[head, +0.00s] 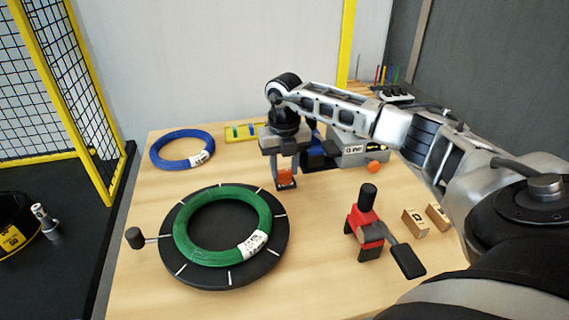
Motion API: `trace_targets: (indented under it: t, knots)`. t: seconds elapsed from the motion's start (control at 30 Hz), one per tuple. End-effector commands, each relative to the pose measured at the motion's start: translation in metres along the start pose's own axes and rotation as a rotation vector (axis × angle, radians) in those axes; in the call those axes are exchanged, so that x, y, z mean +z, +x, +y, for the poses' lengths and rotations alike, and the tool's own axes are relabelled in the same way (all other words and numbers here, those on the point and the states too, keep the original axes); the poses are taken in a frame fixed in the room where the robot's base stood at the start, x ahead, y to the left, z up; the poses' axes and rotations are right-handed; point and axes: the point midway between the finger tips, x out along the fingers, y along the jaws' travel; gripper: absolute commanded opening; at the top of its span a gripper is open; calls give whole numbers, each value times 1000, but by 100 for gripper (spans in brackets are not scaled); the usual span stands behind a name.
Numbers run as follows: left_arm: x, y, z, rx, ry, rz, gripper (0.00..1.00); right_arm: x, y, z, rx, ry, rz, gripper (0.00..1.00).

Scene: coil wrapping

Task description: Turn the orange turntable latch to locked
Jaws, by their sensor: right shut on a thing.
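The black turntable (270,272) stands on the table with white marks around its edge and a crank knob on its left side. A green coil (190,248) with a white label lies flat on it. The orange latch (286,176) is beyond the turntable's upper right edge. My right gripper (286,182) comes down over the latch from above and is shut on it. The fingers cover part of the latch, so I cannot tell whether it is at locked. My left gripper is not in view.
A blue coil (182,150) lies at the back left. A grey machine (350,153) with an orange knob stands behind my gripper. A red tool with a black handle (368,225) and small wooden blocks (415,222) stand at the right. The front left table is clear.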

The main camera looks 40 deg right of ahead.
Motion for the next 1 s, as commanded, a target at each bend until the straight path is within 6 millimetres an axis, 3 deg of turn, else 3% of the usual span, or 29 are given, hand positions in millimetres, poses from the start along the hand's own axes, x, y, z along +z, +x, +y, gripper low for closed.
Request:
trace_targets:
  t: [0.6, 0.63, 0.7, 1.0]
  knots:
    - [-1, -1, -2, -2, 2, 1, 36, 1, -2, 0, 2, 44, -5, 12]
    - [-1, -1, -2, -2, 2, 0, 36, 2, -2, 0, 2, 44, -5, 40]
    - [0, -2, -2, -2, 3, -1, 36, 1, -2, 0, 2, 44, -5, 56]
    - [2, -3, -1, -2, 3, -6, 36, 1, -2, 0, 1, 41, -2, 56]
